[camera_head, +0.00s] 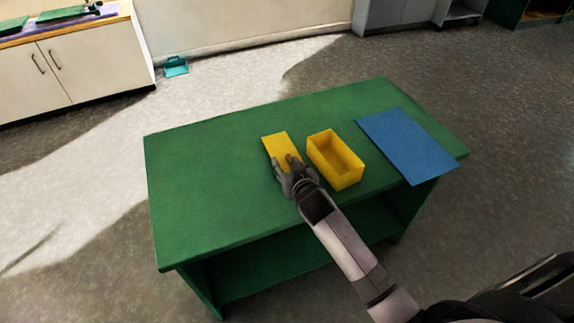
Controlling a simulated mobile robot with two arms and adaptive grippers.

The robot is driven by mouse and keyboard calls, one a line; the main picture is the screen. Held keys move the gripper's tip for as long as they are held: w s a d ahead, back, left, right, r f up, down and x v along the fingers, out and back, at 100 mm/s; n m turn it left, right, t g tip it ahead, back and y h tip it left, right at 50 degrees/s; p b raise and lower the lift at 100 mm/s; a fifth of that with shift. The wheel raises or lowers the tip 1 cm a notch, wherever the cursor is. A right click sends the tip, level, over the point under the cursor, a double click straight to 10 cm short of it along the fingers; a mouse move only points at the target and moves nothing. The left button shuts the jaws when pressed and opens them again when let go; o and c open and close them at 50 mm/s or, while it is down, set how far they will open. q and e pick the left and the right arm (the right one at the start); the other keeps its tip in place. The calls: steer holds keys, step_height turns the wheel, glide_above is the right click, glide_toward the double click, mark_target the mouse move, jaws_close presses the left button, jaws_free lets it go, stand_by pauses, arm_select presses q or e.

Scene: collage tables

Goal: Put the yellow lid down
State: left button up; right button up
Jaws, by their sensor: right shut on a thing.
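The yellow lid (280,145) is a flat yellow rectangle over the green table (205,190), left of an open yellow box (346,176). My right gripper (288,162) is shut on the near end of the lid and covers that end. I cannot tell whether the lid touches the tabletop or is held just above it. The yellow box stands upright and looks empty, close to the right of the gripper. My left gripper is not in view.
A blue flat sheet (407,145) lies on the right end of the table, slightly over its front edge. The left part of the tabletop is clear. A white cabinet (90,65) stands at the back left, with a teal dustpan-like object (176,67) on the floor beside it.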

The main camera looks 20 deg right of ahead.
steer(key=shift+f, duration=0.1)
steer(key=shift+f, duration=0.25)
steer(key=o, duration=1.1)
steer(key=shift+r, duration=0.3)
steer(key=shift+s+r, duration=0.2)
steer(key=shift+s, duration=0.05)
steer(key=v, duration=1.1)
steer(key=shift+s+p, duration=0.25)
steer(key=shift+p, duration=0.05)
